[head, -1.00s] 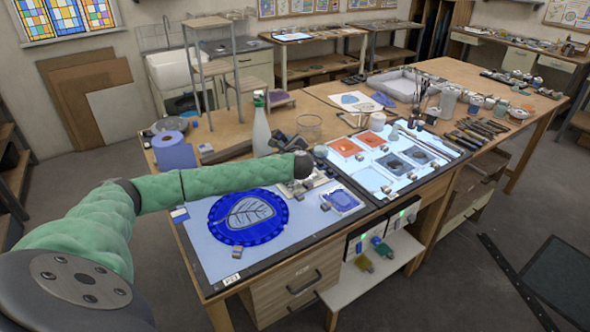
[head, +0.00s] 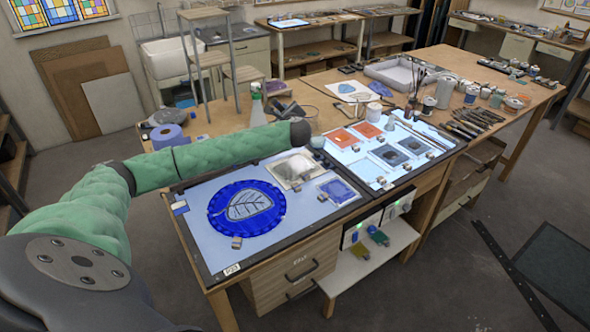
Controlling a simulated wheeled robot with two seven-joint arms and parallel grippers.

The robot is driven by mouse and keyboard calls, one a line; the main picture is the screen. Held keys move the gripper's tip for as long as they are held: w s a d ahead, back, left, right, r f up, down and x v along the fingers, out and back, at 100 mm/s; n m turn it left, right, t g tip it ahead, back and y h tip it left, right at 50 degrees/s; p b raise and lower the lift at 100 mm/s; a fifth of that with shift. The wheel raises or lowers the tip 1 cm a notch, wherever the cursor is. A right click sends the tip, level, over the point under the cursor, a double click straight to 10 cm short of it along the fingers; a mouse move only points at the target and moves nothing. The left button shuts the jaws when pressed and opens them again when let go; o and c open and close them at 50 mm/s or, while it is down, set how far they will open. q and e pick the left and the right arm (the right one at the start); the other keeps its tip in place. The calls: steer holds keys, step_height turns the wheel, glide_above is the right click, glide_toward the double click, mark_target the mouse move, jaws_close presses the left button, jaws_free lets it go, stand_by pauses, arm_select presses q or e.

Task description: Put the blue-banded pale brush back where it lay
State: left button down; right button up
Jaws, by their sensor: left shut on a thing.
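My left arm reaches in from the left across the back of the left light panel (head: 190,245). Its dark end, with my left gripper (head: 301,133), is above the back right of that panel, near the border with the right light panel (head: 368,178). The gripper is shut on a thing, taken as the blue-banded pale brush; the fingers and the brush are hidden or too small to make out. Several thin brushes or tools (head: 470,122) lie to the right of the right panel. My right gripper is not in view.
A blue leaf roundel (head: 247,212), a blue glass square (head: 337,190) and a pale tile (head: 290,170) lie on the left panel. Orange and grey squares lie on the right panel. A blue roll (head: 170,137), a bottle (head: 257,112) and jars (head: 443,92) stand behind.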

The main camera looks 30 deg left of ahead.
arm_select(q)
steer(key=shift+r, duration=0.2)
steer(key=n+g+h, duration=0.1)
steer(key=g, duration=0.1)
steer(key=shift+n+g, duration=0.3)
steer(key=n+g+h, duration=0.3)
steer(key=g+h, duration=0.1)
steer(key=h, duration=0.1)
steer(key=n+g+h, duration=0.3)
steer(key=g+h, duration=0.1)
steer(key=h, duration=0.1)
steer(key=shift+h, duration=0.4)
stand_by(0.8)
